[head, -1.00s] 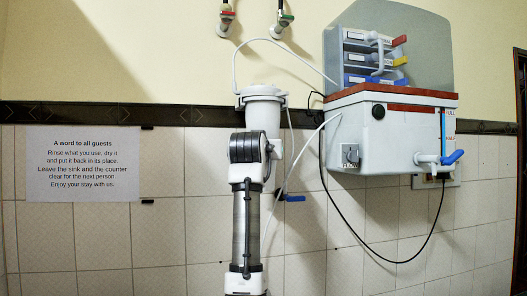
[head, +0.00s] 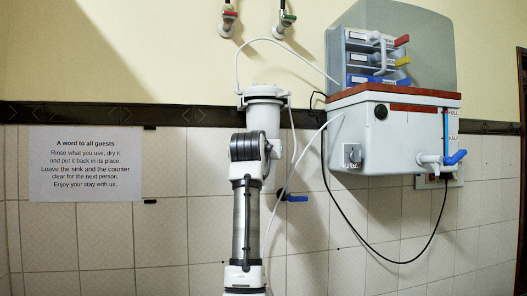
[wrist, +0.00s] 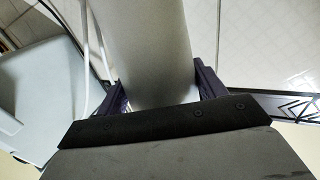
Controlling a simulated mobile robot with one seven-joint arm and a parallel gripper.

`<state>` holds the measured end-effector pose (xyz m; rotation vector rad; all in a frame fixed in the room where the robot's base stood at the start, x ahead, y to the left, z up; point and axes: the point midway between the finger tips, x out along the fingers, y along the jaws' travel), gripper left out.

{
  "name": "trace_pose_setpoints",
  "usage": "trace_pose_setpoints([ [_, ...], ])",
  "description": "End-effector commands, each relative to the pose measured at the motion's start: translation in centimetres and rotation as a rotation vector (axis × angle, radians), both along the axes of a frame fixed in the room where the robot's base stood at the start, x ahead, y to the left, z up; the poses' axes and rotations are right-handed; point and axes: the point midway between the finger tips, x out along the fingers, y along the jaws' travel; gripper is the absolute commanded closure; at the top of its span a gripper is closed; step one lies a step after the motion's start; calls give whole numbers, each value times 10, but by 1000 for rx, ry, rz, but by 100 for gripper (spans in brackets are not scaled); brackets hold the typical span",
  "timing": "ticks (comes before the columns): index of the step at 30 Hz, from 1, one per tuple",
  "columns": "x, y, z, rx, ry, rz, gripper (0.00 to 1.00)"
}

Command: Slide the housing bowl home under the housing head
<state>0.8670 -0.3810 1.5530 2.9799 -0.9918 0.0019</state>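The white housing head (head: 265,91) hangs on the wall as a wide cap with side lugs and thin hoses. The pale cylindrical housing bowl (head: 263,117) is upright directly beneath it. From here I cannot tell whether a gap is left between them or how deeply the bowl is seated. In the wrist view the bowl (wrist: 145,45) fills the upper middle. My gripper (wrist: 160,82) has one dark finger on each side of the bowl, both close against its wall, and appears shut on it. My arm hides the fingers in the head view.
The white purifier tank (head: 390,135) with its blue-handled tap (head: 455,158) is on the wall to the right, a black cable looping below. A thin white hose (head: 300,160) runs close beside the bowl. A blue-handled valve (head: 297,198) sits low right. Two taps (head: 228,20) are above.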

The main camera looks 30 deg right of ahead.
Motion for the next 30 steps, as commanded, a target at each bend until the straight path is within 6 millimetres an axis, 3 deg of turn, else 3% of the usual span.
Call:
trace_pose_setpoints([
  [1,0,0,1,-1,-1,0,24],
  [4,0,0,0,0,0,0,11],
  [16,-6,5,-4,1,1,0,10],
  [30,-85,64,-5,-1,-2,0,10],
])
